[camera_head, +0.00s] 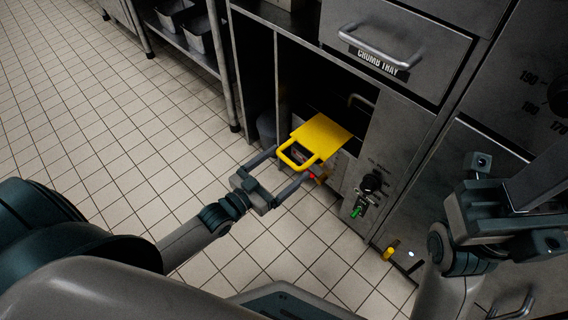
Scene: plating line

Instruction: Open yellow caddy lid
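The yellow caddy lid (322,134) is a flat yellow panel with a loop handle (281,156) at its near left end. It juts out of an open bay in the steel counter. Little of the caddy under it shows, only a dark part with small red bits. My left gripper (291,162) is open, its two fingers spread to either side of the handle loop. Nothing shows gripped between them, and I cannot tell whether a finger touches the handle. My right gripper (530,190) is at the right in front of the counter; its fingertips are unclear.
A crumb tray drawer (395,45) with a bar handle is above the bay. A control panel with a black knob (371,183) and a green switch (356,212) is right of the lid. A steel rack (190,45) stands upper left. The tiled floor at left is clear.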

